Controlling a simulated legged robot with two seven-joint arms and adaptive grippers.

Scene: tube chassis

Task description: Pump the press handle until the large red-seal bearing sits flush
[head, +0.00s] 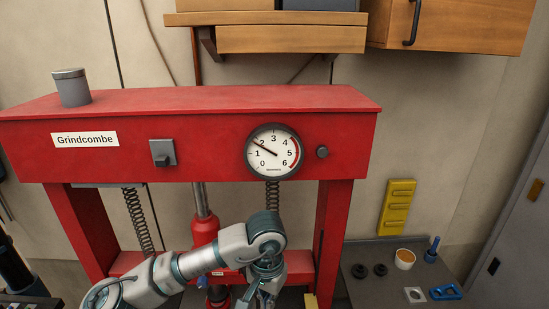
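The red press (200,100) fills the left and middle of the head view, with a "Grindcombe" label on its top beam. Its round gauge (273,152) has the needle near the 2. Below the beam, a grey rod (200,200) runs down into a red cylinder (205,232). My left arm comes in from the lower left, across the press opening. My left gripper (260,299) points down near the bottom edge; its fingers are partly cut off, so its opening is unclear. I cannot make out the press handle or the red-seal bearing. My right gripper is out of view.
A grey bench (375,290) at right holds two black rings, an orange-filled cup (404,259), and blue parts (445,292). A yellow block (397,207) stands against the wall. A grey canister (72,88) sits on the beam. Wooden cabinets (450,25) hang above.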

